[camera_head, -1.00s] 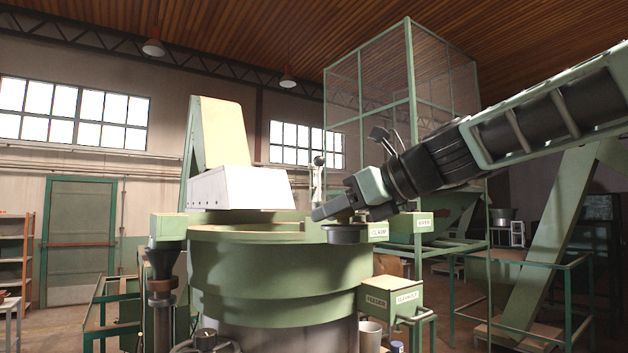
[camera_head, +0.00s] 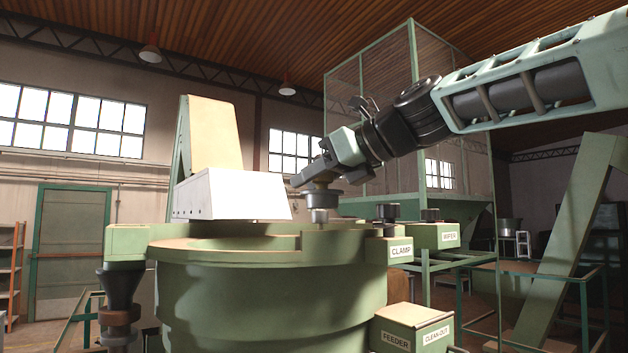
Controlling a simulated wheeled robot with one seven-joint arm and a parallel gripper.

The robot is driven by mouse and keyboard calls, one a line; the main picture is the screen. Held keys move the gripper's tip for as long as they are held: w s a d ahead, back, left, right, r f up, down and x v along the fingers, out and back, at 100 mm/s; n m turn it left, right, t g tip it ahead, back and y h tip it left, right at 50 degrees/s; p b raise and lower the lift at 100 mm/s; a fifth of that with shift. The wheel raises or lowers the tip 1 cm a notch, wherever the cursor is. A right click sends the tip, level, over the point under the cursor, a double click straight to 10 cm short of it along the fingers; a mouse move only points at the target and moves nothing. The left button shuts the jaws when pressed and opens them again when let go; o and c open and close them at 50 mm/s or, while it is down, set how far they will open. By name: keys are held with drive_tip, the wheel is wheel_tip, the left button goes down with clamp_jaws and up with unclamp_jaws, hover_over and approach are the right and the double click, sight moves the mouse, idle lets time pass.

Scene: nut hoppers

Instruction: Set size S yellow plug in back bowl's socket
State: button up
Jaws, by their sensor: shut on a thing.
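My gripper (camera_head: 322,182) is at the centre of the head view, shut on a plug (camera_head: 320,200). The plug has a wide dark round head with a dull yellowish part above it and a paler metal cylinder below. It hangs over the rim of the large green bowl (camera_head: 265,290), near the right end of the white box. I cannot see a gap or contact below it. Its size mark is not readable. No socket can be made out, and I cannot tell whether this bowl is the back one.
Two dark round knobs (camera_head: 387,212) (camera_head: 430,214) stand by the CLAMP (camera_head: 401,251) and WIPER (camera_head: 450,236) boxes. The FEEDER box (camera_head: 412,326) juts out at lower right. A white box (camera_head: 232,196) sits over the bowl. A green mesh cage (camera_head: 400,120) stands behind my arm.

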sight(315, 204)
drive_tip(key=shift+f+b, duration=2.6)
drive_tip(key=shift+f, duration=0.15)
drive_tip(key=shift+r+p, duration=0.1)
drive_tip(key=shift+p, duration=0.45)
drive_tip(key=shift+f, duration=0.25)
drive_tip(key=shift+r+p, duration=0.8)
drive_tip(key=shift+r, duration=0.05)
drive_tip(key=shift+f+b, duration=0.4)
drive_tip(key=shift+f, duration=0.45)
idle(0.6)
drive_tip(key=shift+r+p, duration=0.9)
drive_tip(key=shift+p, duration=0.25)
idle(0.4)
drive_tip(key=shift+f, duration=0.2)
idle(0.4)
